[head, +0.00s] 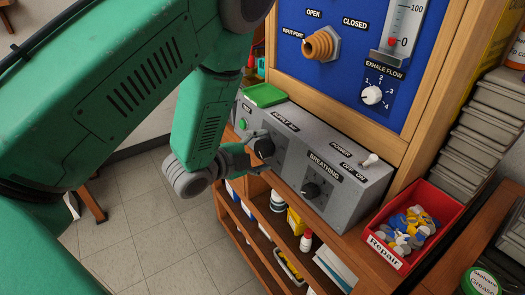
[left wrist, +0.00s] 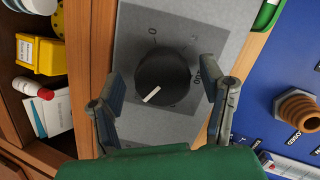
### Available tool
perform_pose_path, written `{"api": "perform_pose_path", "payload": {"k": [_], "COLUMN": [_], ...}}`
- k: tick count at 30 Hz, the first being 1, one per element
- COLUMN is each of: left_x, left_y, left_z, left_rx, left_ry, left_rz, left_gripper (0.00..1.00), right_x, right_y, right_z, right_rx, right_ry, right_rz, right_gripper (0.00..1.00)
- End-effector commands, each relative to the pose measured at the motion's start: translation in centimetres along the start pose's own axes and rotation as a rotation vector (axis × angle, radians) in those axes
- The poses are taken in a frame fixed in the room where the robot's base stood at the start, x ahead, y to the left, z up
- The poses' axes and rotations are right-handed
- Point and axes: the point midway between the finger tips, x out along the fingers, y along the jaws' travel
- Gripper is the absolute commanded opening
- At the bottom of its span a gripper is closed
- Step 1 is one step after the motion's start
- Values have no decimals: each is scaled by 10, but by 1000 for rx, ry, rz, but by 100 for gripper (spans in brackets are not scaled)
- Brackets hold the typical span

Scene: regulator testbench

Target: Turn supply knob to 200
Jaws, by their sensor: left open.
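The supply knob (head: 264,147) is a round black dial on the front of the grey control box, below a label partly reading SUPPLY. In the left wrist view the knob (left wrist: 165,72) shows a white pointer mark aimed at the lower left, with a 0 at its upper left and a partly covered number at its right. My left gripper (head: 254,153) is open at the knob. In the left wrist view its fingers (left wrist: 163,80) stand on either side of the knob, apparently with gaps. My right gripper is not in view.
The grey box also bears a breathing knob (head: 317,190), a power switch (head: 370,160) and a green button (head: 242,124). A red Repair bin (head: 386,258) stands at its right. A blue panel (head: 345,84) rises behind. Shelves with bottles lie below.

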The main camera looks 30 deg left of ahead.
Motion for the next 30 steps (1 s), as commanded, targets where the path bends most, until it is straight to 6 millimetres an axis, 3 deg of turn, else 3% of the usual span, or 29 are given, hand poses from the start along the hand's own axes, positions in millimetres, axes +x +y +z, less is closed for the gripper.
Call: {"api": "perform_pose_path", "payload": {"k": [15,30], "left_x": [-68,-72], "left_y": [2,2], "left_z": [2,1], "left_rx": [-2,-1], "left_ry": [-3,-1], "left_rz": [4,4], "left_gripper": [65,65], "right_x": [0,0], "right_y": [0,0], "right_z": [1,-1], "right_rx": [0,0], "right_ry": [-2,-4], "right_rz": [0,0], "right_gripper": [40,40]}}
